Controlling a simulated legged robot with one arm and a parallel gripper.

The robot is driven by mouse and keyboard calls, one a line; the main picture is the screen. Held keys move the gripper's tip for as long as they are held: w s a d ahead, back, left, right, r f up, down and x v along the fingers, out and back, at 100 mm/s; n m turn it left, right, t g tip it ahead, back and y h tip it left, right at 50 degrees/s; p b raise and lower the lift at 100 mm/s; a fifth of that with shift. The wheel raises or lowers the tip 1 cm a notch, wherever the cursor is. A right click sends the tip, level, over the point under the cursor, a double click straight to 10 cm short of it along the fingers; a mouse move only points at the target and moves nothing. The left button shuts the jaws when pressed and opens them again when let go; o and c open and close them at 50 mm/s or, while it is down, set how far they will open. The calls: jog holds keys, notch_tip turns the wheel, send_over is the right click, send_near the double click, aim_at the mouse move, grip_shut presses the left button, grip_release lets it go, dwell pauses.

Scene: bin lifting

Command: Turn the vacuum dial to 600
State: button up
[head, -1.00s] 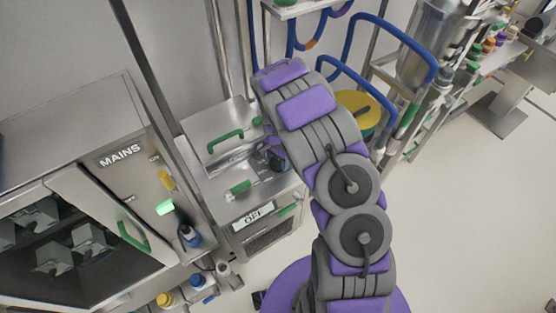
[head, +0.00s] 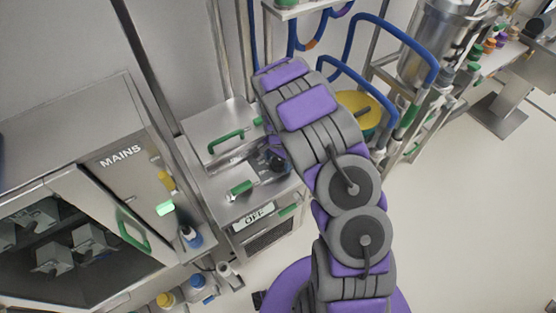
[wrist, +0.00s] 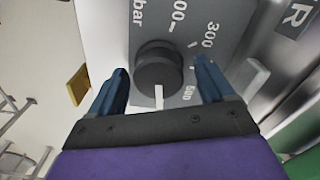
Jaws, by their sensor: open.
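The black round dial knob (wrist: 158,68) shows in the wrist view on a grey panel (wrist: 203,15) with white lettering. Its white pointer (wrist: 159,97) points down in the picture, just left of a number that looks like 600 (wrist: 188,92). Other marks read 300, "bar" and a partly hidden number ending in 00. My gripper (wrist: 163,80) is open, with one dark blue finger on each side of the knob. I cannot tell whether the fingers touch it. In the head view my gripper (head: 269,159) is small and dark over the steel unit, and the dial cannot be made out.
The steel unit with an OFF label (head: 252,217) has a green handle (head: 226,141). A MAINS cabinet (head: 110,160) stands at left. Blue hoses (head: 392,40) and a yellow-topped container (head: 358,108) are close to the arm's right. Open floor lies at right.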

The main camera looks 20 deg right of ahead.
aim_at(278, 160)
notch_tip(278, 160, up, 17)
jog(key=p, duration=0.1)
dwell(0.3)
dwell(0.5)
jog(key=s+r+n+b, duration=0.1)
jog(key=s+r+n, duration=0.1)
jog(key=s+r, duration=0.6)
jog(key=s+a+r+n+g+b, duration=0.1)
jog(key=s+n, duration=0.3)
jog(key=s, duration=1.1)
jog(key=s+a+r+n+b, duration=0.2)
jog(key=s+n, duration=0.3)
jog(key=s, duration=0.9)
jog(key=shift+s+a+g, duration=0.3)
jog(key=shift+s+g, duration=0.1)
jog(key=shift+r, duration=0.1)
